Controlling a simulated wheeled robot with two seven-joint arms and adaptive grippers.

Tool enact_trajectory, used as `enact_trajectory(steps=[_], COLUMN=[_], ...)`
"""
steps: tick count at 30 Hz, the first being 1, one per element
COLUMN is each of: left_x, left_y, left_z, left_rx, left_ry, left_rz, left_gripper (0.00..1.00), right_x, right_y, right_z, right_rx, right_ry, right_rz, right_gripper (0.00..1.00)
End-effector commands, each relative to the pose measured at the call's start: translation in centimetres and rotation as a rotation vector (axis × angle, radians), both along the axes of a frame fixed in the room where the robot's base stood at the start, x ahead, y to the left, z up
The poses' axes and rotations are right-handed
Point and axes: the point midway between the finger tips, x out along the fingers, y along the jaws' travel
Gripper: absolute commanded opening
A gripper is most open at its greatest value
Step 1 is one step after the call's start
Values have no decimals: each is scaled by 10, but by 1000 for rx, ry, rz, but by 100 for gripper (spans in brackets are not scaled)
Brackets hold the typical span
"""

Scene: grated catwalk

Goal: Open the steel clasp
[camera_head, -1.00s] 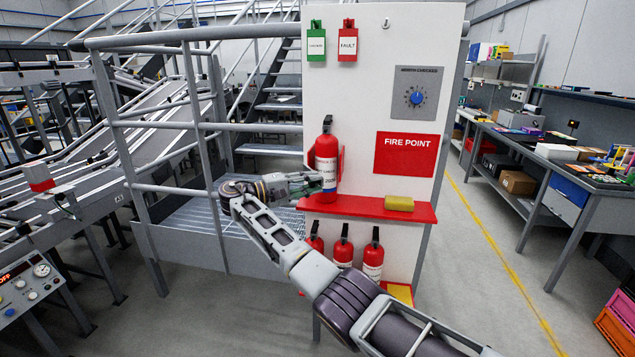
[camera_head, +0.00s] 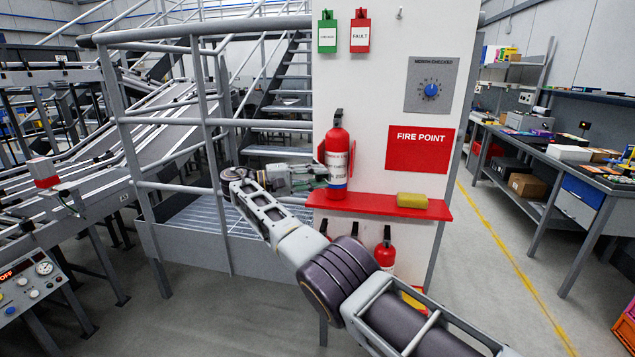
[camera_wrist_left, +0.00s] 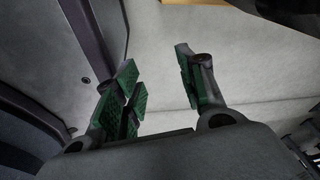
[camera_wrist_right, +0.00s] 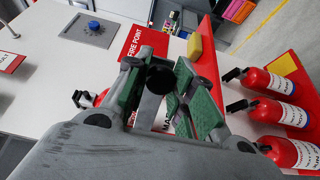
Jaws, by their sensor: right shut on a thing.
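My right gripper (camera_head: 318,178) is at the left side of the upright red fire extinguisher (camera_head: 337,150) on the red shelf. In the right wrist view, its green-padded fingers (camera_wrist_right: 160,90) are shut on a narrow grey metal strip, which looks like the steel clasp (camera_wrist_right: 149,106). The fingers hide part of it, and I cannot make it out in the head view. The extinguisher shows only in part behind the fingers. My left gripper (camera_wrist_left: 160,90) shows only in its wrist view; its fingers are apart and nothing is between them.
A yellow sponge-like block (camera_head: 412,200) lies on the red shelf (camera_head: 380,206). More extinguishers (camera_wrist_right: 275,80) stand below it. The white panel (camera_head: 380,90) carries a dial plate (camera_head: 432,85) and a fire point sign (camera_head: 420,149). Grey railings (camera_head: 170,120) stand at the left.

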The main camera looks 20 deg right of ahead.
Motion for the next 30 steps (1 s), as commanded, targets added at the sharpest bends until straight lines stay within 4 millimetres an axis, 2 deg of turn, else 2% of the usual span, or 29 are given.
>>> enact_trajectory(steps=[6,20,21,25,30], left_x=[8,8,8,8,8], left_y=[-4,-4,-4,-4,-4], left_z=[0,1,1,1,1], left_rx=[-4,-4,-4,-4,-4], left_ry=[-6,-6,-6,-6,-6], left_rz=[1,1,1,1,1], left_gripper=[40,40,40,40,40], right_x=[0,-1,-1,-1,-1], right_y=[4,5,5,4,4], right_z=[3,3,3,2,1], right_rx=[-5,-4,-4,-4,-3], right_ry=[-6,-4,-4,-2,-1], right_rz=[0,-3,-3,-5,-6], right_gripper=[1,0,29,46,47])
